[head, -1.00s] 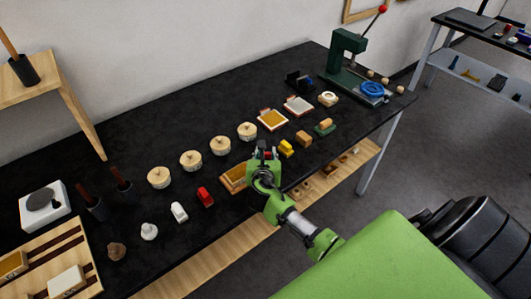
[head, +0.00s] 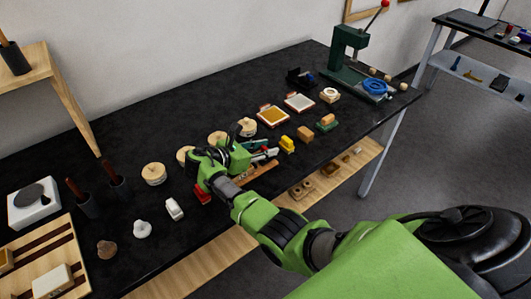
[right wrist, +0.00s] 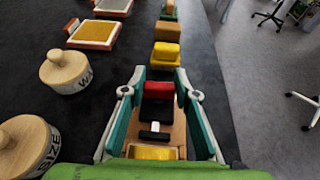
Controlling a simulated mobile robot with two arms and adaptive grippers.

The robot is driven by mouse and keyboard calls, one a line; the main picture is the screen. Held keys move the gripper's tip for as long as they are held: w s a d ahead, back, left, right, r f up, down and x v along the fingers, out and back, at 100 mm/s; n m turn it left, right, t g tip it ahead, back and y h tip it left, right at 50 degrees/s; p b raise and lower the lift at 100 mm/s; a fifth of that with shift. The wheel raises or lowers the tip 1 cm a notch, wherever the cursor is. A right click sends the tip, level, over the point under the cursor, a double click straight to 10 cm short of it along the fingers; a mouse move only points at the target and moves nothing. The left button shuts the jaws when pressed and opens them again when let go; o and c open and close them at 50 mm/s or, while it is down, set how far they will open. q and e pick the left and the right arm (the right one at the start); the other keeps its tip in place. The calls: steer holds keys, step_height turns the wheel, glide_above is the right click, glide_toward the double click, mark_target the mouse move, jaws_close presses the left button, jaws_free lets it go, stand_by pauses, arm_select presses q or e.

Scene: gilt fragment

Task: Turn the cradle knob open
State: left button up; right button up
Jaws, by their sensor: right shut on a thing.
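The wooden cradle (head: 258,173) lies near the table's front edge in the head view, partly hidden by my right gripper (head: 268,153). In the right wrist view the cradle (right wrist: 176,130) shows between my fingers, with a yellow part near the palm. A red knob (right wrist: 160,92) with black and white parts close behind it sits between the fingertips of my right gripper (right wrist: 160,86). That gripper lies low over the cradle and is shut on the knob. How far the knob is turned cannot be told. My left gripper is out of view.
Round wooden-lidded pots (head: 153,173) stand behind my right gripper. A yellow block (head: 287,144) and a brown block (head: 304,134) stand just beyond the fingertips. A red brush-like block (head: 202,194) lies close under my right wrist. A green press (head: 350,55) stands at the far end.

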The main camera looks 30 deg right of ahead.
steer(key=shift+f+m+g+b, duration=0.1)
steer(key=shift+m+g+b, duration=0.2)
steer(key=shift+m+g, duration=0.1)
steer(key=o, duration=1.1)
steer(key=v, duration=1.2)
